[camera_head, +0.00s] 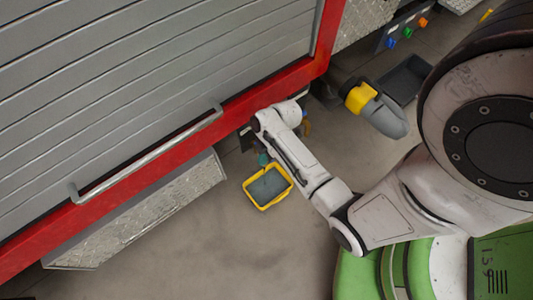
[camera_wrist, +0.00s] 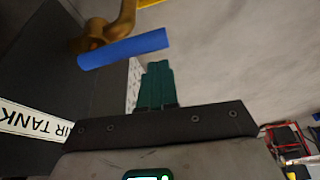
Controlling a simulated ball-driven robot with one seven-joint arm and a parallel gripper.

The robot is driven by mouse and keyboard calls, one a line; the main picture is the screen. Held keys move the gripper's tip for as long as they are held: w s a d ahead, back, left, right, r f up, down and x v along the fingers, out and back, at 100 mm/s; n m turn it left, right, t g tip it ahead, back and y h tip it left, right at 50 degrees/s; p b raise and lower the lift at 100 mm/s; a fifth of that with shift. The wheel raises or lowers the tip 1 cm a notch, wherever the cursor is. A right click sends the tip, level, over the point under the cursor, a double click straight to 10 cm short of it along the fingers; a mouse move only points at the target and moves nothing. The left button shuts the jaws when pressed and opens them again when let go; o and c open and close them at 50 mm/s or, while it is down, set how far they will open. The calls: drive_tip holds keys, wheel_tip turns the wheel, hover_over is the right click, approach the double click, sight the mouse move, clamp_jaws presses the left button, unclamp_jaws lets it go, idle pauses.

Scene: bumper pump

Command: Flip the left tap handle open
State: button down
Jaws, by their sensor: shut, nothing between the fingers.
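In the wrist view, a brass tap (camera_wrist: 124,24) with a blue bar handle (camera_wrist: 122,49) is at the top. The handle lies nearly crosswise, its right end a little higher. My gripper's teal fingers (camera_wrist: 157,70) are shut together and empty. Their tips appear just below the right part of the handle, and I cannot tell whether they touch it. In the head view, my gripper's teal fingers (camera_head: 263,159) show small below the red truck edge. Small brass-coloured parts (camera_head: 306,128) show beside my arm, which partly hides this area.
A dark panel labelled "AIR TANK" (camera_wrist: 35,121) stands left in the wrist view. In the head view, a yellow-rimmed tray (camera_head: 250,193) is on the floor near my gripper. A red-framed shutter (camera_head: 140,90) with a grab bar (camera_head: 150,152) is left. A yellow-and-grey nozzle (camera_head: 385,117) lies right.

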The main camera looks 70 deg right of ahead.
wheel_tip(320, 180, up, 10)
drive_tip(key=p, duration=0.4)
drive_tip(key=shift+s+d, duration=0.2)
drive_tip(key=shift+d, duration=0.1)
